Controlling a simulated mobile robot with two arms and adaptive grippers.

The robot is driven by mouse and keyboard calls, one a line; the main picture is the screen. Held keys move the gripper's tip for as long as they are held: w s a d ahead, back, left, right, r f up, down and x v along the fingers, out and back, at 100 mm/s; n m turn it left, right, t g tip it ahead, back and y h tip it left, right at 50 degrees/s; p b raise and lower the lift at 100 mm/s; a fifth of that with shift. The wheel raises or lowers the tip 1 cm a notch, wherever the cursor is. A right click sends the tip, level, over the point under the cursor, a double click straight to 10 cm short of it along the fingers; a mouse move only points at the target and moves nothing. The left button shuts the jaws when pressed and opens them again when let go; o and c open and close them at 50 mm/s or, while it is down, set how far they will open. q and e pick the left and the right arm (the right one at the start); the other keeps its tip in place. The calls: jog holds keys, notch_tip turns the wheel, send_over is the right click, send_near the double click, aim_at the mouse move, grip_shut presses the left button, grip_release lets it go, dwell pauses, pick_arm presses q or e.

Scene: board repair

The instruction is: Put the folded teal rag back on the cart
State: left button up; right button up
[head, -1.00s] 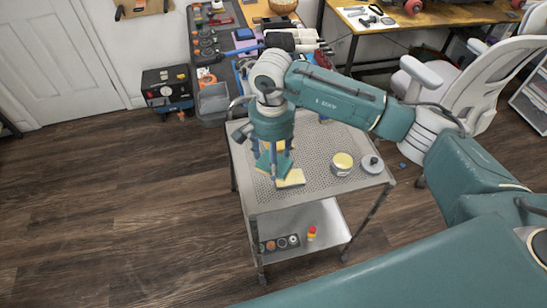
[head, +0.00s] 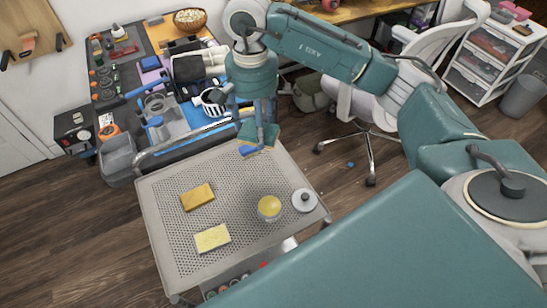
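The teal rag (head: 273,133) shows at the fingers of my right gripper (head: 258,142), in the head view. The gripper appears shut on it, with the rag partly hidden behind the blue fingers. Gripper and rag are at the far right corner of the grey metal cart (head: 240,182); I cannot tell how high they are above it. The cart's perforated top carries an orange-yellow block (head: 197,197), a pale yellow block (head: 212,238), a round tin with yellow contents (head: 269,208) and a grey lid (head: 304,200). My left gripper is not in view.
A workbench (head: 118,72) crowded with tools stands behind the cart. A white office chair (head: 362,105) stands to the right of the gripper.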

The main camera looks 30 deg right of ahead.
jog(key=shift+d+f+p, duration=0.3)
jog(key=shift+d+f, duration=0.25)
jog(key=shift+f, duration=0.35)
notch_tip(320, 180, down, 13)
jog(key=shift+a+f+p, duration=0.1)
jog(key=shift+p, duration=1.15)
notch_tip(320, 180, down, 4)
jog(key=shift+r+p, duration=0.25)
jog(key=shift+p, duration=0.1)
jog(key=shift+f, duration=0.3)
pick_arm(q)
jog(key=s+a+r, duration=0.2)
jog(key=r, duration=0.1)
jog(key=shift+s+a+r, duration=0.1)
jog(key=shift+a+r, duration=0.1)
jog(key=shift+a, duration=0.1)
